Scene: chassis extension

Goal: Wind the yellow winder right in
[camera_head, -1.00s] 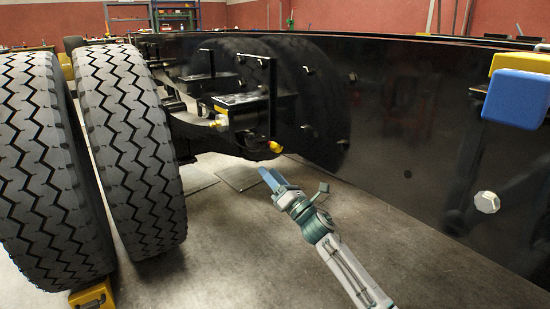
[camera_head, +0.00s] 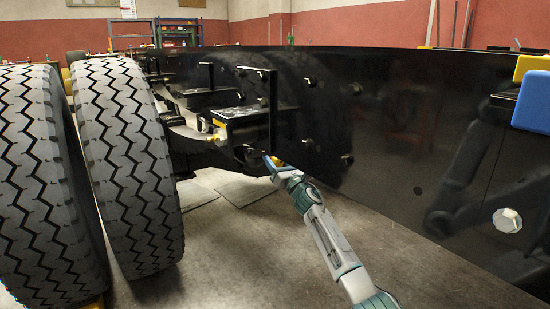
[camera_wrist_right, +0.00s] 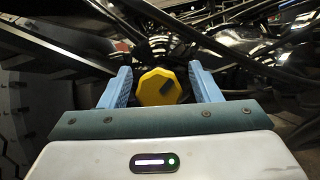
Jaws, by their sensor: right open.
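The yellow winder (camera_wrist_right: 153,89), a many-sided yellow knob with a dark slot in its face, shows in the right wrist view. It sits between the two blue fingers of my right gripper (camera_wrist_right: 160,82), with a narrow gap on each side. The right gripper is open. In the head view, the right gripper (camera_head: 270,162) reaches in under the black bracket at the chassis side, and the arm hides most of the winder there. My left gripper is not in view.
The long black chassis rail (camera_head: 390,120) runs along the right. A black bracket (camera_head: 240,125) sits above my right gripper. Large tyres (camera_head: 130,160) stand to the left. A yellow and blue block (camera_head: 533,95) is at the right edge. The floor in front is clear.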

